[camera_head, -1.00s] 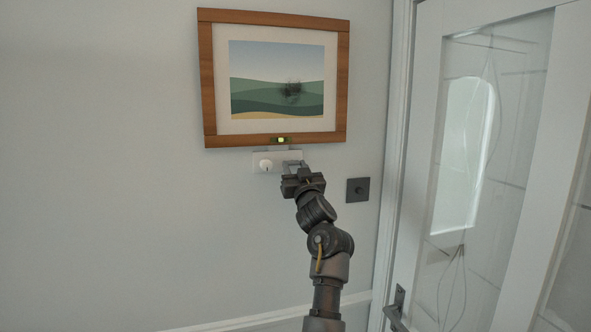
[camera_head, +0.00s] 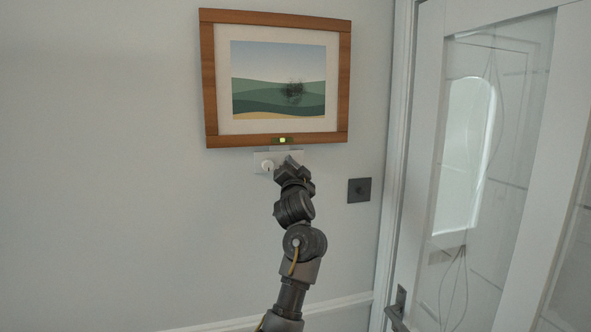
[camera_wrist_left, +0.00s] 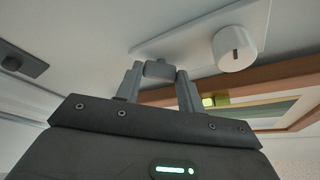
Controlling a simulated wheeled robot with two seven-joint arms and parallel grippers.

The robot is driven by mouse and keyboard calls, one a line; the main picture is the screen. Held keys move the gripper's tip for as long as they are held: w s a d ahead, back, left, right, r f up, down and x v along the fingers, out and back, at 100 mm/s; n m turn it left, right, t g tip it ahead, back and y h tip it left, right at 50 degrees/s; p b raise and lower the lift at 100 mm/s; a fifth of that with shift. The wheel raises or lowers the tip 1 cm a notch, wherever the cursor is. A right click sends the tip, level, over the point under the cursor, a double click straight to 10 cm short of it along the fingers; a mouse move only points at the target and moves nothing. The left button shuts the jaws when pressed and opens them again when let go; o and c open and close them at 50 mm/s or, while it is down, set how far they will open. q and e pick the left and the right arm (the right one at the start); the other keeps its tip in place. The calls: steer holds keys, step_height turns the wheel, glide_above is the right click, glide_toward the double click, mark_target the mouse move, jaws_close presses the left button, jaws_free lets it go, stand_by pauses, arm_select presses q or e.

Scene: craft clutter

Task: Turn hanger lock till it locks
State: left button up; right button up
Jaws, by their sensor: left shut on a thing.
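A white wall plate (camera_head: 298,157) sits below the framed picture and carries a round white knob (camera_head: 267,166) with a dark mark. In the left wrist view the plate (camera_wrist_left: 180,38) and the slotted knob (camera_wrist_left: 236,48) show close up. My left gripper (camera_head: 284,167) is at the plate, right of the knob in the head view. In the left wrist view its fingers are shut on a small grey block (camera_wrist_left: 159,69), which I take to be the hanger lock. The knob is apart from the fingers. In the head view the gripper hides the block. My right gripper is not in view.
The wood-framed picture (camera_head: 211,80) hangs slightly tilted above the plate, with a small green-yellow level (camera_head: 282,141) at its lower edge. A dark square wall plate (camera_head: 359,190) is to the right, then a white glazed door (camera_head: 428,120). The wall at left is clear.

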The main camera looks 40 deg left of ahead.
arm_select(q)
steer(key=shift+s+a+r+m+g+h, duration=0.15)
steer(key=shift+m+h, duration=0.5)
steer(key=shift+m, duration=1.1)
steer(key=shift+w+d+r+m+g+h, duration=0.1)
steer(key=shift+m+g+h, duration=0.35)
steer(key=shift+m, duration=1.25)
steer(key=shift+s+a+r+m+h, duration=0.1)
steer(key=shift+m+h, duration=0.7)
steer(key=shift+m, duration=0.95)
steer(key=shift+f, duration=0.1)
steer(key=o, duration=1)
